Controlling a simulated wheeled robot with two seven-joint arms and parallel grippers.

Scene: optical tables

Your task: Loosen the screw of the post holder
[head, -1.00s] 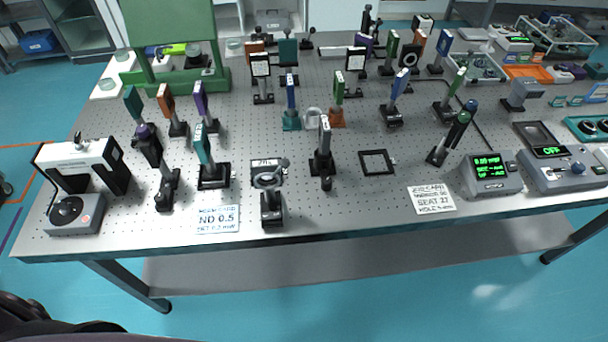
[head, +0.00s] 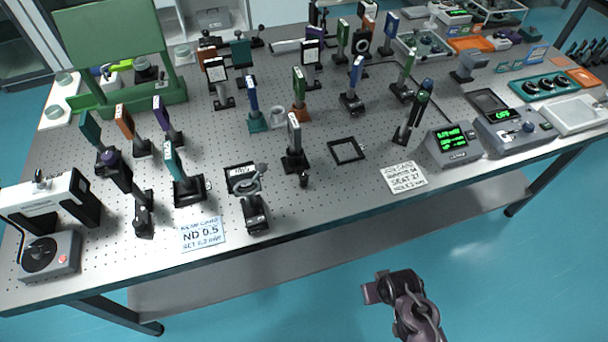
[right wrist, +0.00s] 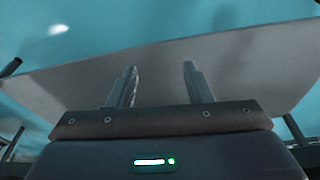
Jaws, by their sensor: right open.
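Several posts in black holders stand on the perforated optical table (head: 340,205). Near the front edge, one black post holder (head: 255,212) carries a ring-shaped mount (head: 243,178) with a small label. Behind it to the right, a grey upright plate on a post holder (head: 294,158) has a dark knob (head: 303,180) low at its front. I cannot tell which holder's screw the task means. My right gripper (head: 378,288) is in front of the table, apart from every holder. In the right wrist view its two fingers (right wrist: 160,70) are apart and empty. My left gripper is out of view.
A card reading ND 0.5 (head: 203,234) and a second card (head: 404,177) lie near the front edge. A black square frame (head: 346,150) lies flat between posts. A meter with green digits (head: 452,145) stands at right. A lower shelf (head: 330,250) runs under the table.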

